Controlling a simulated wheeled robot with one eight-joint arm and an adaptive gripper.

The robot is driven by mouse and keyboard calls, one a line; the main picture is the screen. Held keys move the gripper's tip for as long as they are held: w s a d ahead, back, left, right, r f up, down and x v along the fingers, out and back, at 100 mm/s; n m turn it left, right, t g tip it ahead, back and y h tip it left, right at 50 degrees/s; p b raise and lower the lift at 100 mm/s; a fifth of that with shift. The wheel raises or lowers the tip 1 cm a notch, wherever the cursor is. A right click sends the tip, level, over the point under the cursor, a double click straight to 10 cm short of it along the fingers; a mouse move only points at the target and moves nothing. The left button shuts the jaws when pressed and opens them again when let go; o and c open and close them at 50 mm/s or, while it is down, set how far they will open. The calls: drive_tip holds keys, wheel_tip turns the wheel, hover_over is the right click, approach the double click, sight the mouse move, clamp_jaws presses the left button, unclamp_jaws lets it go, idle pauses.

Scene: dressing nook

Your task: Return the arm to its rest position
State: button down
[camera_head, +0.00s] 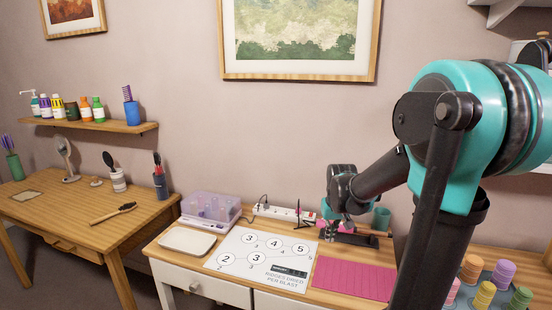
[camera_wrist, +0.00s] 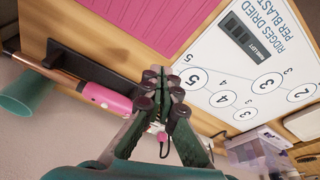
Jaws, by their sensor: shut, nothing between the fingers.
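My gripper (camera_head: 331,231) is low over the back of the white-fronted dresser, with its arm reaching in from the right. In the wrist view its dark fingertips (camera_wrist: 163,95) are together with nothing between them. Below and beside them in that view is a pink tool (camera_wrist: 105,98) with pale spots and a copper-coloured rod, lying along a black holder (camera_wrist: 90,65). I cannot tell whether the fingers touch the tool. In the head view my gripper partly hides the holder (camera_head: 357,239).
The dresser holds a pink ribbed mat (camera_head: 352,280), a numbered white board (camera_head: 262,258), a white tray (camera_head: 187,241), a lilac bin (camera_head: 210,208), a power strip (camera_head: 284,213) and a teal cup (camera_head: 382,218). Coloured rollers (camera_head: 484,295) stand at lower right. A wooden table (camera_head: 75,215) is at left.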

drive_tip(key=shift+m+t, duration=0.5)
drive_tip(key=shift+t, duration=0.3)
drive_tip(key=s+f, duration=0.2)
drive_tip(key=s, duration=0.3)
drive_tip(key=s+f, duration=0.3)
drive_tip(key=s, duration=0.3)
drive_tip(key=s+d+f, duration=0.1)
drive_tip(key=s+f, duration=0.1)
drive_tip(key=s, duration=0.4)
drive_tip(key=shift+s+f, duration=0.15)
drive_tip(key=shift+s, duration=0.05)
drive_tip(key=shift+r, duration=0.4)
drive_tip(key=shift+w, duration=0.1)
